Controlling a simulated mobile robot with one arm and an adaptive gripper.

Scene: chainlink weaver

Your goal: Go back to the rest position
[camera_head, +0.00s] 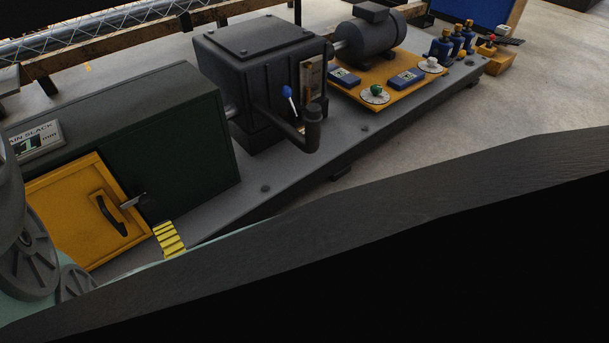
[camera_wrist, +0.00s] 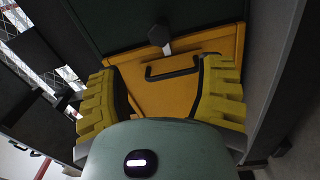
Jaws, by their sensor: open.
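My gripper (camera_wrist: 160,72) is open in the wrist view, its two yellow ridged fingers spread wide with nothing between them. Beyond them is a yellow door (camera_wrist: 195,48) with a black bar handle (camera_wrist: 172,74). The fingers appear apart from the handle. In the head view the yellow door (camera_head: 62,222) is set in the dark green cabinet (camera_head: 175,150) at the left and looks closed. A yellow ridged piece at the cabinet's lower corner looks like one of my fingers; the rest of the gripper is mostly hidden there.
A dark gearbox (camera_head: 250,75) with a blue-knobbed lever (camera_head: 287,92) stands right of the cabinet. Behind it are a motor (camera_head: 372,38) and a yellow control panel (camera_head: 385,88) with dials. A chain-link mesh (camera_head: 100,20) runs along the back. Bare floor (camera_head: 440,140) lies at the right.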

